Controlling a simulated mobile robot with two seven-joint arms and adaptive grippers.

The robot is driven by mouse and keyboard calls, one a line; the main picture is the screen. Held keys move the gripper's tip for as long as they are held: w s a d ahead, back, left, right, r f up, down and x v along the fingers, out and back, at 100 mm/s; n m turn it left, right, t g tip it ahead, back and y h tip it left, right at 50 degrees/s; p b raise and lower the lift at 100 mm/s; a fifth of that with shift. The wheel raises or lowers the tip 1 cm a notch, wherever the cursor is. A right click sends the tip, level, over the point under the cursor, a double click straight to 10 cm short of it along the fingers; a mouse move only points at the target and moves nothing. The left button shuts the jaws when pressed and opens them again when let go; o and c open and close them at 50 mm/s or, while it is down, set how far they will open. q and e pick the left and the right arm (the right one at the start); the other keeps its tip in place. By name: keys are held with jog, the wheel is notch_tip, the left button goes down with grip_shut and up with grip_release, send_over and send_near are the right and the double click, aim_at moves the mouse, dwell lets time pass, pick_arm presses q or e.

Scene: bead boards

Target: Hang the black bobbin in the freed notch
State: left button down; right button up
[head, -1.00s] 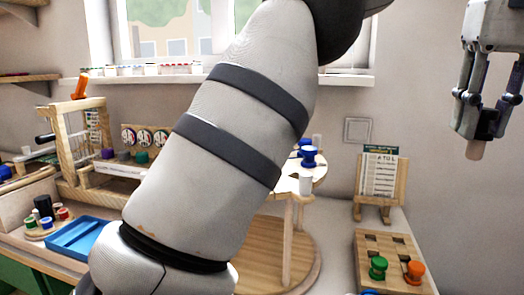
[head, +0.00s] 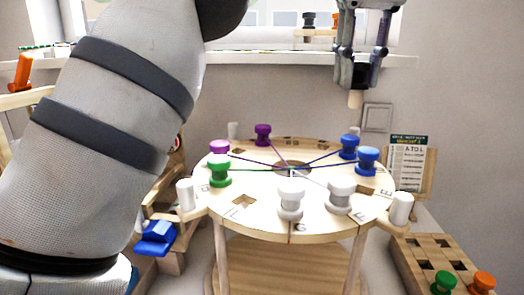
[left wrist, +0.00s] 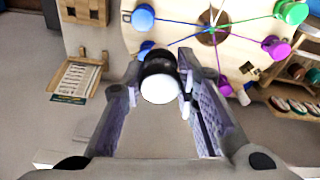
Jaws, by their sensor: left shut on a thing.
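My left gripper (head: 362,82) hangs up and right of the round board (head: 320,223), above its far right side. It is shut on the black bobbin (left wrist: 159,62), whose white end (left wrist: 160,89) shows in the left wrist view. The board carries purple (head: 263,135), green (head: 219,170), blue (head: 367,160) and white (head: 290,198) bobbins, with threads crossing a centre hole. An empty square opening (head: 243,202) shows at the front left.
A small upright chart (head: 408,165) stands right of the board. A wooden rack (head: 425,262) with green and orange bobbins is at the lower right. White posts (head: 400,208) stand at the board's sides. My left arm covers the left of the view.

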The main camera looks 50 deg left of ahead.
pick_arm(q)
jog(key=shift+a+f, duration=0.1)
jog(key=shift+a, duration=0.2)
jog(key=w+a+f, duration=0.2)
jog(key=a+f, duration=1)
jog(key=a, duration=0.1)
jog(key=shift+w+a+f, duration=0.2)
jog(key=shift+f, duration=0.2)
pick_arm(e)
jog(key=shift+w+a, duration=0.1)
jog(key=shift+a, duration=0.05)
pick_arm(q)
jog(key=shift+f, duration=0.25)
pick_arm(e)
jog(key=shift+w+r, duration=0.1)
